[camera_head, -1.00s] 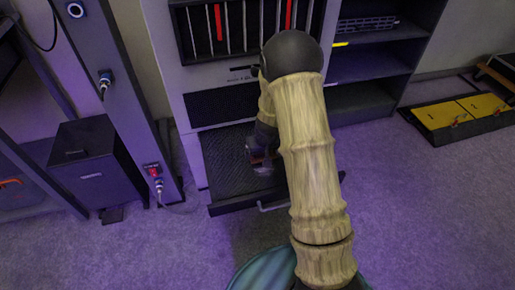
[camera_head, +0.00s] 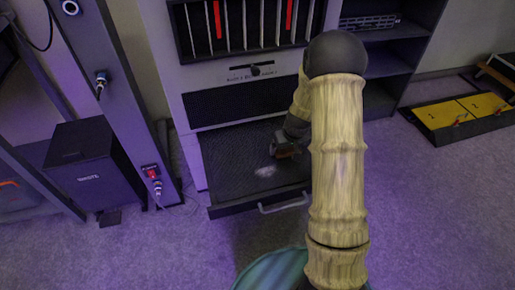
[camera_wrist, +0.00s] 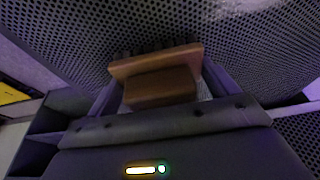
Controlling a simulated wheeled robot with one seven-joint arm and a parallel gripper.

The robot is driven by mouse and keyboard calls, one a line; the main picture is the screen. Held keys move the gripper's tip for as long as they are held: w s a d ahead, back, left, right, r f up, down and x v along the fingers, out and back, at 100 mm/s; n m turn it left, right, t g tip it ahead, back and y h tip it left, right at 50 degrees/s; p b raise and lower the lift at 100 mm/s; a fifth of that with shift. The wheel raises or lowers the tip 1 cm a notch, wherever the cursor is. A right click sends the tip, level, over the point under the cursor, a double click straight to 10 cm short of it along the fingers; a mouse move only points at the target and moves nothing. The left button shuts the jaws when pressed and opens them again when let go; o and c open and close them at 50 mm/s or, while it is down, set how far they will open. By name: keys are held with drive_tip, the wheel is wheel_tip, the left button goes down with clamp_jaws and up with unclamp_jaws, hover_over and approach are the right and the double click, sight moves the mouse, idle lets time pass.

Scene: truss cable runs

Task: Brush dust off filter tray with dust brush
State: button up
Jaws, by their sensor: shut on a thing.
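The filter tray (camera_head: 228,165) is a dark perforated tray pulled out from the cabinet, with a light handle at its front. A pale dust patch (camera_head: 265,171) lies on its mesh, left of my gripper; a pale patch also shows at the top of the wrist view (camera_wrist: 232,6). My gripper (camera_head: 285,148) is over the right part of the tray. In the wrist view my gripper (camera_wrist: 160,92) is shut on the dust brush (camera_wrist: 155,67), a brown wooden block with dark bristles at its far edge against the mesh. I cannot tell whether the bristles touch it.
The cabinet (camera_head: 205,75) stands behind the tray, with red-marked slots above. A dark shelf unit (camera_head: 385,65) is at right. A black waste bin (camera_head: 90,170) and a grey post (camera_head: 118,125) stand at left. A yellow-topped case (camera_head: 460,115) lies on the floor at right.

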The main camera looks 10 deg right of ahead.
drive_tip(key=shift+d, duration=0.45)
drive_tip(key=shift+d+r, duration=0.15)
drive_tip(key=shift+d, duration=0.15)
wheel_tip(320, 180, up, 3)
drive_tip(key=shift+a+f+p, duration=0.1)
drive_tip(key=shift+f+p, duration=0.05)
drive_tip(key=shift+p, duration=0.8)
wheel_tip(320, 180, up, 5)
drive_tip(key=p, duration=0.4)
drive_tip(key=shift+w, duration=0.15)
drive_tip(key=shift+s, duration=0.2)
drive_tip(key=shift+m, duration=0.6)
drive_tip(key=s+a+f, duration=0.1)
drive_tip(key=a, duration=0.2)
drive_tip(key=s+a+f, duration=0.1)
drive_tip(key=s+a, duration=0.1)
drive_tip(key=a, duration=0.1)
drive_tip(key=s+a, duration=0.2)
drive_tip(key=a, duration=0.1)
drive_tip(key=shift+s+f, duration=0.2)
drive_tip(key=shift+f, duration=0.2)
drive_tip(key=shift+d, duration=0.1)
